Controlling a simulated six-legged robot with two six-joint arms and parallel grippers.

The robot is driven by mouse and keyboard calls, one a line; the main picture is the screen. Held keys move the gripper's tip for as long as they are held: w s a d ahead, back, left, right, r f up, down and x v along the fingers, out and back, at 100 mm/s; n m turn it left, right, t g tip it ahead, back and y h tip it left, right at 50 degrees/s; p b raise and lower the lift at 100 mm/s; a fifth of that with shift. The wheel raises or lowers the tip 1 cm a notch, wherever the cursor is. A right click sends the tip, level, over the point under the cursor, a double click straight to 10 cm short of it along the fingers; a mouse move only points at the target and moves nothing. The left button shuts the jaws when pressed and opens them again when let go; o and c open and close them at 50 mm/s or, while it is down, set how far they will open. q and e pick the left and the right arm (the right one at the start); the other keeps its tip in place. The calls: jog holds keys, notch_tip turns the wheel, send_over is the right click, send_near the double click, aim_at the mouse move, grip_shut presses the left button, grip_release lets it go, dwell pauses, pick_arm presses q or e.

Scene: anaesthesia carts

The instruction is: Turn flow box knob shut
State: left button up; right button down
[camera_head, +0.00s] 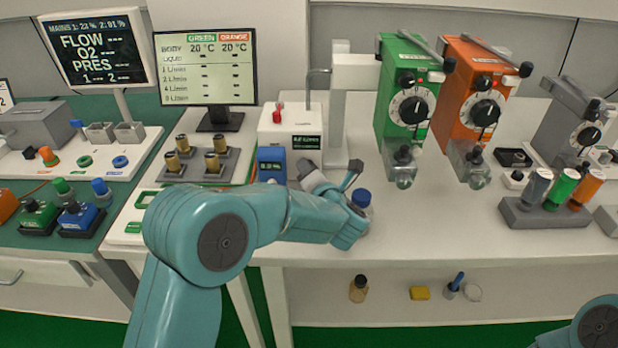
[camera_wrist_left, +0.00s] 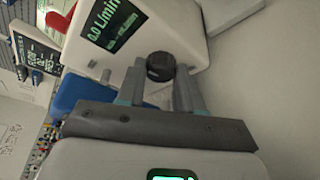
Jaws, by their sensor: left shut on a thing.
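The flow box is a white box (camera_head: 277,128) with a small dark display, left of the green vaporizer in the head view. In the left wrist view the flow box (camera_wrist_left: 105,75) fills the upper middle, and its display appears to read 0.0 L/min. The round black knob (camera_wrist_left: 160,66) sticks out of its face. My left gripper (camera_head: 328,178) is at the box's front, and in the left wrist view its two fingers are shut on the knob, one on each side. The knob is hidden in the head view. My right gripper is out of view.
A green vaporizer (camera_head: 405,90) and an orange vaporizer (camera_head: 476,85) stand to the right. The white tabletop (camera_head: 430,225) in front is clear.

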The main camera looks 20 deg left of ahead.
pick_arm(q)
jog(key=shift+f+m+b, duration=0.1)
jog(key=shift+m+b, duration=0.2)
jog(key=shift+m, duration=0.1)
dwell(0.3)
jog(key=o, duration=1)
jog(key=shift+o, duration=0.2)
